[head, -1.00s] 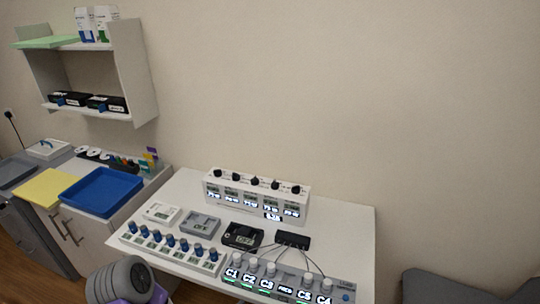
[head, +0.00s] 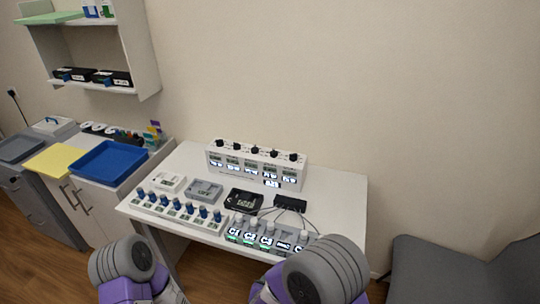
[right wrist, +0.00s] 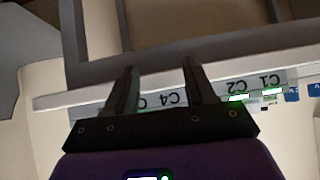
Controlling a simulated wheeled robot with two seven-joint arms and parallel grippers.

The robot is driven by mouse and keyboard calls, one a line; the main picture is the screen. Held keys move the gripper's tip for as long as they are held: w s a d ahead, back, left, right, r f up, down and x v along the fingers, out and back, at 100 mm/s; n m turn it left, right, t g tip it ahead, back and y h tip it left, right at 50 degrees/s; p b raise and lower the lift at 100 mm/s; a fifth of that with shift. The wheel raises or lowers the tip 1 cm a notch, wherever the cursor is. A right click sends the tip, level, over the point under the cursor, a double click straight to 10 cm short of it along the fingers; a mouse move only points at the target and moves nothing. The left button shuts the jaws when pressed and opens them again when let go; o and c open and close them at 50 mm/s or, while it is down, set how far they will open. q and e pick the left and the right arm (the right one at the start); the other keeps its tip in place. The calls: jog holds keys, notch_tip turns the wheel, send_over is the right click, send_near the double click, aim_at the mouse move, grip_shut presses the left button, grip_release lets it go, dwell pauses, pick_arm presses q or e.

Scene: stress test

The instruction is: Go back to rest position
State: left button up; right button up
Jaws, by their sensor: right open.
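My right gripper (right wrist: 160,72) shows in the right wrist view, its two dark fingers apart and nothing seen held between them. Behind the fingers is the grey labelled panel (right wrist: 262,83), seen upside down; the distance to it is hard to tell. In the head view my two forearms stand at the bottom edge, the left before the table's left part and the right before its right front corner. The right forearm covers part of the labelled knob panel (head: 262,238). My left gripper is not in any view.
The white table (head: 335,195) carries a white display unit (head: 257,165), a row of blue knobs (head: 179,206) and small devices. A cabinet with a blue tray (head: 108,162) stands left, under a wall shelf (head: 140,50). A dark grey seat (head: 440,270) is at right.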

jog(key=s+d+f+g+y, duration=0.35)
jog(key=d+f, duration=0.25)
jog(key=f, duration=0.4)
jog(key=s+d+f+g+y, duration=0.1)
jog(key=s+f+g, duration=0.1)
jog(key=s, duration=0.4)
jog(key=s+d+f+n+g+y, duration=0.1)
jog(key=s+f+g+y, duration=0.1)
jog(key=s, duration=0.5)
jog(key=shift+d+f+g, duration=0.3)
jog(key=shift+f+g, duration=0.45)
jog(key=shift+f, duration=0.05)
